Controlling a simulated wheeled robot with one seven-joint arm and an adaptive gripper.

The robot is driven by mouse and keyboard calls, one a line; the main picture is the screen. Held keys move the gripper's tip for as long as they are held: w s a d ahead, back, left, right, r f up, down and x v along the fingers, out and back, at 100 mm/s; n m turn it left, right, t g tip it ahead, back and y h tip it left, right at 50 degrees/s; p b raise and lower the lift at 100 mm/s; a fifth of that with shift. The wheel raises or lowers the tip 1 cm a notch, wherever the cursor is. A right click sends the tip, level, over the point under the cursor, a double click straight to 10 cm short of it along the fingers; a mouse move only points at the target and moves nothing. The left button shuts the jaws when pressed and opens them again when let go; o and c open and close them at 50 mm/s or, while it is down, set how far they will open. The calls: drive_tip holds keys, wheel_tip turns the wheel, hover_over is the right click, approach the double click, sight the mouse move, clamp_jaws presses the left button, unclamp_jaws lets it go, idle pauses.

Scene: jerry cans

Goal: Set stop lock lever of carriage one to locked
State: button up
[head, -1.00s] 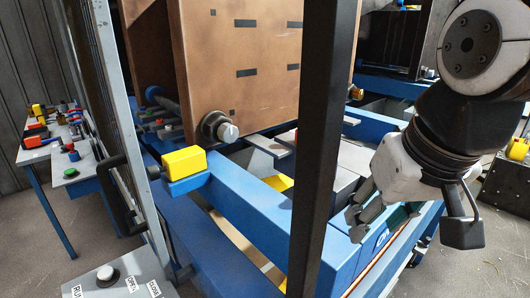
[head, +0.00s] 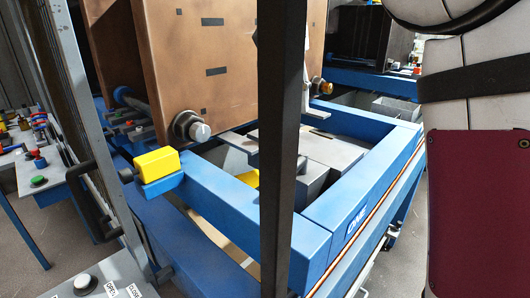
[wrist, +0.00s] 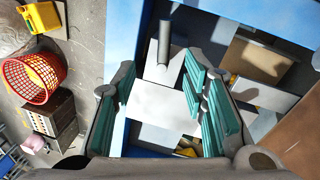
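Carriage one is the blue frame (head: 240,208) with a label that appears to read ONE (head: 355,222) on its near beam. A yellow block (head: 157,163) sits on its left corner. I cannot clearly identify the stop lock lever in either view. A short grey bar (wrist: 165,42) stands out within the blue frame in the wrist view, and I cannot tell whether it is the lever. My gripper (wrist: 160,82) is open and empty, its teal pads apart, over the grey plates of the frame. The head view does not show my gripper.
A dark upright post (head: 280,150) crosses the head view. A large brown panel (head: 215,60) stands over the carriage. A side table with buttons (head: 38,180) is at left. The wrist view shows a red basket (wrist: 33,78) and a yellow jerry can (wrist: 42,17) on the floor.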

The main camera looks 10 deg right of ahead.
drive_tip(key=shift+m, duration=0.3)
drive_tip(key=f, duration=0.4)
drive_tip(key=d+f+p, duration=0.1)
drive_tip(key=f, duration=0.4)
drive_tip(key=f+p, duration=0.1)
drive_tip(key=f, duration=0.3)
drive_tip(key=shift+s+d+f, duration=0.2)
drive_tip(key=shift+f, duration=0.2)
clamp_jaws()
